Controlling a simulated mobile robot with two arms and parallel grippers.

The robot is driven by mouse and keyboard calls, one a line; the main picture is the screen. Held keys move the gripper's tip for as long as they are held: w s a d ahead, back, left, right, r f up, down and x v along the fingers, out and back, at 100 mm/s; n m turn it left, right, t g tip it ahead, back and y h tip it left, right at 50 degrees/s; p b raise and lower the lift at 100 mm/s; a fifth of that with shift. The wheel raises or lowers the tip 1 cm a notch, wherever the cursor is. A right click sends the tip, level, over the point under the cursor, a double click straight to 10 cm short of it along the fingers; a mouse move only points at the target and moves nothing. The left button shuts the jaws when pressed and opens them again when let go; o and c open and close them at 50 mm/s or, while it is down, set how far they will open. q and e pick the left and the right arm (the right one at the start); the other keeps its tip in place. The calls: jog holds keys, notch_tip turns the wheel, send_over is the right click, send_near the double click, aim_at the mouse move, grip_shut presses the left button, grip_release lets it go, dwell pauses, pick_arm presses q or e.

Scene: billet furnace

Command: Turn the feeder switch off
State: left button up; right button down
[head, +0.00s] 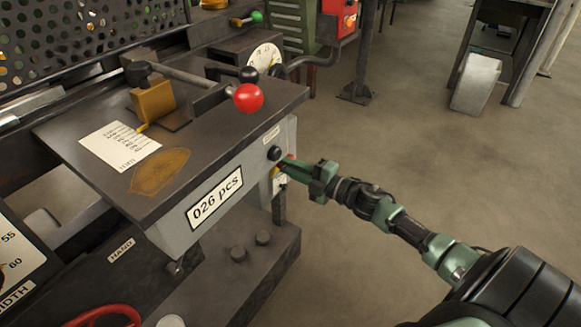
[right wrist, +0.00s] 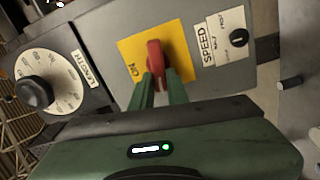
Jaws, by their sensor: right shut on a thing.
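The feeder switch is a red lever (right wrist: 154,54) on a yellow plate (right wrist: 130,48) marked ON, seen in the right wrist view. My right gripper (right wrist: 160,82) has its two green fingers on either side of the red lever and is shut on it. In the head view my right gripper (head: 290,166) reaches in from the right to the end face of the grey machine box, and only a bit of red shows at its fingertips. The word at the other end of the plate, if any, is hidden. My left gripper is not in view.
A SPEED label with a black knob (right wrist: 238,37) is beside the plate, and a LENGTH dial (right wrist: 36,92) is on the other side. The machine top (head: 215,130) carries a red ball handle (head: 248,98) and a paper sheet (head: 119,144). Open floor (head: 400,130) lies to the right.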

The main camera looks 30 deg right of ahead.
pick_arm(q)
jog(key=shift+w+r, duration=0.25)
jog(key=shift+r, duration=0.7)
pick_arm(e)
jog(key=shift+f+n, duration=0.25)
jog(key=shift+n, duration=0.75)
jog(key=c, duration=1.4)
grip_release()
